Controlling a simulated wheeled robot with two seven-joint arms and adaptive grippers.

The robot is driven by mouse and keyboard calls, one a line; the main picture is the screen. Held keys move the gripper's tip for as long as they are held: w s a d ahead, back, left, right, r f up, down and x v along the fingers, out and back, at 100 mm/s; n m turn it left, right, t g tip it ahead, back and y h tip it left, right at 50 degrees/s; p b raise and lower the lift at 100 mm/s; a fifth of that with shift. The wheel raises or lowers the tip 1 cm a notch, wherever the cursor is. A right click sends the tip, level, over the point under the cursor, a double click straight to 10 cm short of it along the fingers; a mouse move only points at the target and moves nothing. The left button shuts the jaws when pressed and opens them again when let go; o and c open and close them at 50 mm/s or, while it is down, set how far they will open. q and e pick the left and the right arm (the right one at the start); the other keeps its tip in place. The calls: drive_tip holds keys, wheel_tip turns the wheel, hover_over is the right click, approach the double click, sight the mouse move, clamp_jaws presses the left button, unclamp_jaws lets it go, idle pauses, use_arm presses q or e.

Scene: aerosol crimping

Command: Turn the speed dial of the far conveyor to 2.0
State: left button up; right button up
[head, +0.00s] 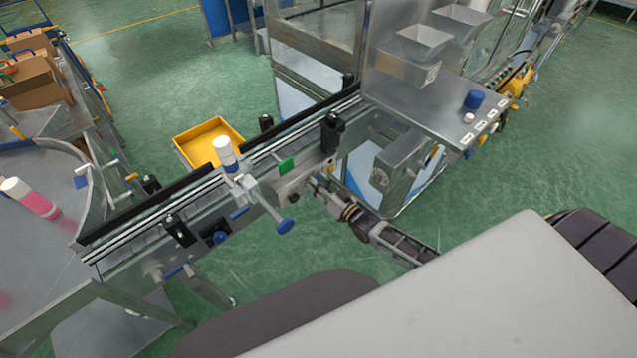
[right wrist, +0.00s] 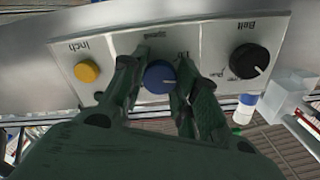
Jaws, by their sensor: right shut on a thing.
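The speed dial (right wrist: 159,76) is a blue knob in the middle of a light grey control panel (right wrist: 120,42) in the right wrist view. My right gripper (right wrist: 160,84) has a finger on each side of the dial and is shut on it. The panel's lettering appears upside down, and the fingers cover much of the scale, so I cannot read the setting. In the head view the conveyor (head: 190,208) runs diagonally, and my right gripper (head: 318,188) reaches its near side, where the dial cannot be made out. My left gripper is not in view.
On the panel, a yellow Inch button (right wrist: 87,71) and a black Belt knob (right wrist: 249,61) flank the dial. A white bottle with a blue cap (right wrist: 245,107) shows beyond.

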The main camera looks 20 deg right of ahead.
drive_tip(key=shift+m, duration=1.8)
drive_tip(key=o, duration=1)
drive_tip(key=shift+v, duration=6)
